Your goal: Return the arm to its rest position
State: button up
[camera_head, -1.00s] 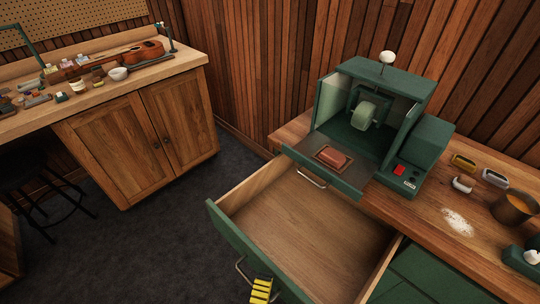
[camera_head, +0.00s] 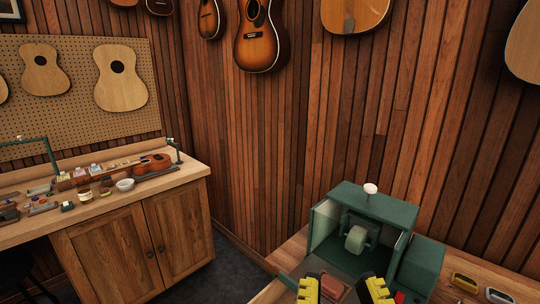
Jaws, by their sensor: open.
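My gripper (camera_head: 343,290) shows at the bottom edge of the head view, with two yellow-and-black fingers spread apart and nothing between them. It is in front of the green buffing machine (camera_head: 408,215), which stands on the wooden bench at the lower right. The machine's front is open, with a pale green wheel (camera_head: 356,238) inside and a white knob on top. A reddish-brown block (camera_head: 332,288) shows just behind and between the fingers, partly hidden by them. The rest of my arm is out of view.
A workbench (camera_head: 120,195) at left holds a ukulele (camera_head: 152,165), a white bowl (camera_head: 125,184) and small items. Instruments hang on the wooden wall above. A yellow-rimmed item (camera_head: 465,282) lies right of the machine. The air above the machine is free.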

notch_tip(320, 180, up, 35)
jog(key=p, duration=3.2)
